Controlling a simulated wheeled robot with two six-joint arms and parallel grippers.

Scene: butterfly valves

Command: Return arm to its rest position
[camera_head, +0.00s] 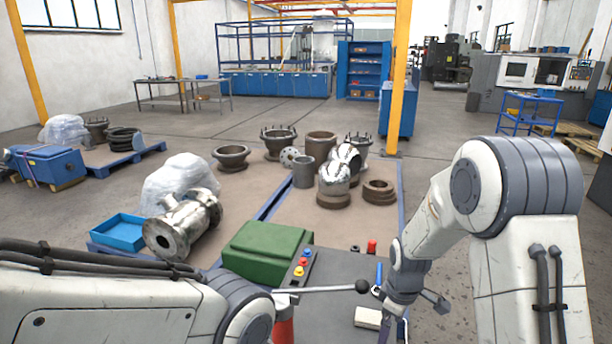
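My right arm comes in from the right, and its gripper (402,308) points down over the grey work surface at the bottom. Its fingertips are hard to make out, so I cannot tell whether it is open or shut. My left arm lies along the bottom left edge, and its gripper is not visible. A metal lever rod (318,289) with a black ball knob (362,286) lies level between my two arms, the knob close to the left of my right gripper. A red part (284,326) shows below the rod's left end.
A white block (367,318) and a red piece (371,247) are near my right gripper. Metal valve bodies (184,225) and a blue tray (120,232) lie beyond.

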